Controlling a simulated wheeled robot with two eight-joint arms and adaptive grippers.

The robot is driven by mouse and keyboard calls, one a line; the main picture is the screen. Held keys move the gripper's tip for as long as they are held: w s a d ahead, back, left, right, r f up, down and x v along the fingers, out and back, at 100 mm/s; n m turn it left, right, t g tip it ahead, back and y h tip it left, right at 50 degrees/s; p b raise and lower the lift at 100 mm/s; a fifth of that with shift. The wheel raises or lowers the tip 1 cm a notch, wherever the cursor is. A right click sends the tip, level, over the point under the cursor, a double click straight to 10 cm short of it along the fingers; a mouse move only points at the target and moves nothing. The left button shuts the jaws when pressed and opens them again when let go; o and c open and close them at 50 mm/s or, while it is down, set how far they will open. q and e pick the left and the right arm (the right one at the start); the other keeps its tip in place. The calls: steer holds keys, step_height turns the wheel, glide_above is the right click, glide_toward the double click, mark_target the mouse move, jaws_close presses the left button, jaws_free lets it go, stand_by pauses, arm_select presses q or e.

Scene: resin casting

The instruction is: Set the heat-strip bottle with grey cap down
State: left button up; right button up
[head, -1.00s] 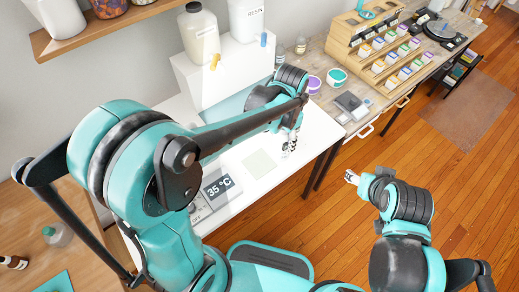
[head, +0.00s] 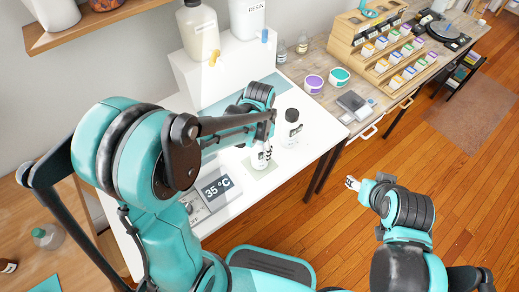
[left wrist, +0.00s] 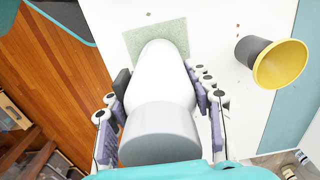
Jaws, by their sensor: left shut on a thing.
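The white heat-strip bottle (head: 260,160) is upright, held over the pale green square pad (head: 262,172) on the white table. In the left wrist view the bottle's white body (left wrist: 160,80) and grey cap (left wrist: 158,133) show between the fingers of my left gripper (left wrist: 160,112). My left gripper (head: 268,150) is shut on this bottle. The bottle's base overlaps the pad (left wrist: 133,40) in the picture; whether it touches is unclear. My right gripper (head: 352,183) hangs over the floor, apart from the table; its finger opening is too small to judge.
A 35 °C display unit (head: 216,190) is to the left. The table's right front corner is clear.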

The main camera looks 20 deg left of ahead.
arm_select(q)
steer(key=shift+f, duration=0.1)
steer(key=o, duration=1.5)
steer(key=shift+o, duration=0.2)
